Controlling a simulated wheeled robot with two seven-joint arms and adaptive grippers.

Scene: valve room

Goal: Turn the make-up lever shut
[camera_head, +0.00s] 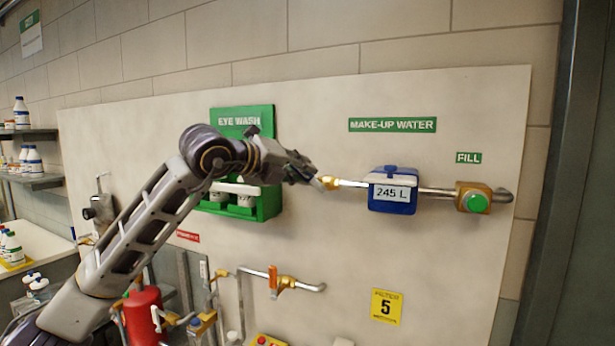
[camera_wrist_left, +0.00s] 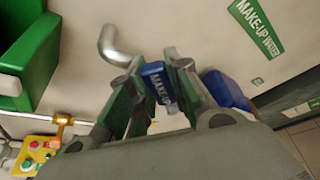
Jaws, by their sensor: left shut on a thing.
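The make-up lever has a blue handle (camera_wrist_left: 158,84) with white lettering that begins "MAKE"; it shows between the fingers in the left wrist view. My left gripper (camera_head: 304,172) is shut on this handle in front of the wall panel. It also shows in the left wrist view (camera_wrist_left: 153,95), with a finger on each side of the handle. In the head view the gripper hides the handle, and only the brass valve body (camera_head: 329,183) shows at its right. The lever's exact angle against the pipe is hard to tell. My right gripper is out of view.
A blue meter (camera_head: 392,191) reading 245 L sits right of the valve, then a green fill button (camera_head: 477,202). The green eye wash box (camera_head: 268,205) is close below my left wrist. An orange-handled valve (camera_head: 273,281) is lower.

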